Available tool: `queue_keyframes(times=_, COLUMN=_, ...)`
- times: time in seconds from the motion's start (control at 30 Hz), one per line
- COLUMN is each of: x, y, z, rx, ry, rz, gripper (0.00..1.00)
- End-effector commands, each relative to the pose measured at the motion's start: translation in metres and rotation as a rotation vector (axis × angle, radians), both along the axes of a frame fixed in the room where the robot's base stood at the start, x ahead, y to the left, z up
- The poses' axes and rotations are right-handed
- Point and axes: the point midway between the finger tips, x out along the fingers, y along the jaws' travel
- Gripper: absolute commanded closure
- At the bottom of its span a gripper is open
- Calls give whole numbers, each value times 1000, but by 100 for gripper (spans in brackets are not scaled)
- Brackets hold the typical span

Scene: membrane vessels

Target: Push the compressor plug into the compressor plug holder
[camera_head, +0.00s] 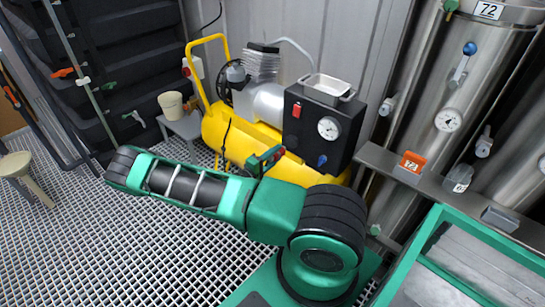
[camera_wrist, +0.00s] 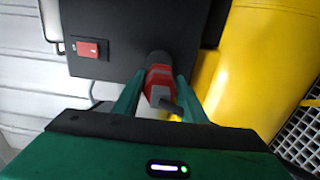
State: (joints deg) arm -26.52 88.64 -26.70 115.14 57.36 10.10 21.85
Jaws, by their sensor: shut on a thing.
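My gripper (camera_head: 266,160) is beside the left face of the black compressor box (camera_head: 322,128). In the wrist view, the fingers of my gripper (camera_wrist: 157,84) stand on either side of the red and grey compressor plug (camera_wrist: 158,77) and are shut on it. The plug points at the black box, and its far end meets a dark round part (camera_wrist: 157,58) on the box, which may be the plug holder. I cannot tell how deep the plug sits. In the head view, the plug is mostly hidden by the gripper.
The yellow compressor tank (camera_head: 228,132) lies behind and beside my arm. The box carries a red switch (camera_wrist: 88,49), a gauge (camera_head: 328,128) and a metal tray (camera_head: 328,86) on top. Steel vessels (camera_head: 468,100) and a shelf (camera_head: 440,185) stand at right.

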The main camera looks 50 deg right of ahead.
Motion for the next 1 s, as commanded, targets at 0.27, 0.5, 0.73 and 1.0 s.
queue_keyframes(times=0.27, x=1, y=-16, z=0, rx=-1, ry=0, rz=-1, gripper=98)
queue_keyframes(times=0.5, x=2, y=-36, z=0, rx=-1, ry=0, rz=-1, gripper=98)
queue_keyframes(times=0.73, x=4, y=-52, z=0, rx=-1, ry=0, rz=-1, gripper=98)
queue_keyframes(times=1.0, x=4, y=-56, z=0, rx=0, ry=0, rz=0, gripper=98)
